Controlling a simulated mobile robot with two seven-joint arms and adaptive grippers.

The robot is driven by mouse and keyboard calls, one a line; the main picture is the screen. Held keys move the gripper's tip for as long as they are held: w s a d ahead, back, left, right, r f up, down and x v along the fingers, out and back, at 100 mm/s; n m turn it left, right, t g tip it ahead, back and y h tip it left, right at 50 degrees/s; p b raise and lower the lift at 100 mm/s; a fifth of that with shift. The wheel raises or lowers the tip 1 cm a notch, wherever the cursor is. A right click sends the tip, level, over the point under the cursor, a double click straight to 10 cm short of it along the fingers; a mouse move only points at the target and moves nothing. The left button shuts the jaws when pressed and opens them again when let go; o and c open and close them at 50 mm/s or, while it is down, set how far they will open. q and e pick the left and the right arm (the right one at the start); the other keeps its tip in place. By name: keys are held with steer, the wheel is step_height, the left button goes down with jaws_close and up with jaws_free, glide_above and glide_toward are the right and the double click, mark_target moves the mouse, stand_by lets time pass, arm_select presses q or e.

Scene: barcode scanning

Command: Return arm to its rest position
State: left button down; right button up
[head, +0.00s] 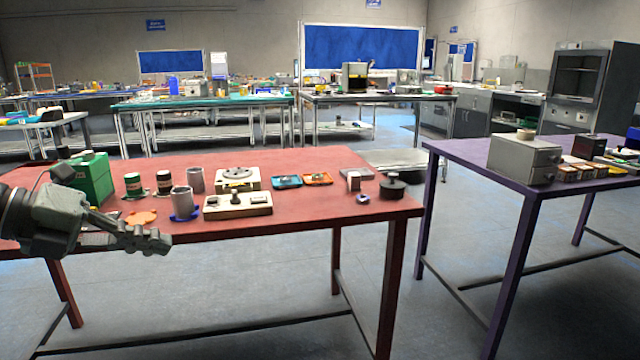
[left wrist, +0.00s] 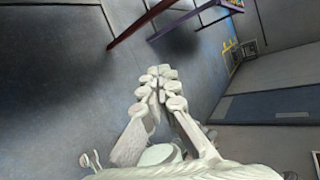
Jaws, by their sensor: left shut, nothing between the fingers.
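My left gripper (head: 158,242) comes in from the left in the head view, in front of the near edge of the red table (head: 300,168). It points to the right and is shut and empty. My right gripper shows in neither view.
The red table holds a green box (head: 92,178), dark jars, grey cups (head: 182,202), a cream device (head: 238,204) and small trays. A purple table (head: 480,160) with a grey drawer box (head: 524,158) stands to the right. Open floor lies between the two tables.

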arm_select(q)
steer(key=w+a+f+n+t+y, duration=0.2)
steer(key=w+a+f+n+t, duration=0.15)
steer(key=a+n, duration=0.2)
steer(key=w+a+f+n+t+y, duration=0.1)
steer(key=w+a+f+n+t, duration=0.1)
steer(key=a+n+t, duration=0.35)
steer(key=s+a+f+n+g+y, duration=0.1)
steer(key=s+a+f+n+y, duration=0.1)
steer(key=a+f+n+y, duration=0.35)
steer(key=s+a+f+n+y, duration=0.25)
steer(key=f+n, duration=0.45)
steer(key=f, duration=0.4)
steer(key=s+d+f+n+g+y, duration=0.1)
steer(key=s+f+n+g+y, duration=0.25)
steer(key=s+f, duration=0.45)
steer(key=s+d+f+n+g+h, duration=0.3)
steer(key=s+d+f+g, duration=0.5)
steer(key=s+d+f, duration=0.7)
step_height(320, 180, down, 3)
steer(key=shift+d+r+n, duration=0.2)
steer(key=shift+d+n, duration=0.15)
steer(key=shift+n, duration=0.55)
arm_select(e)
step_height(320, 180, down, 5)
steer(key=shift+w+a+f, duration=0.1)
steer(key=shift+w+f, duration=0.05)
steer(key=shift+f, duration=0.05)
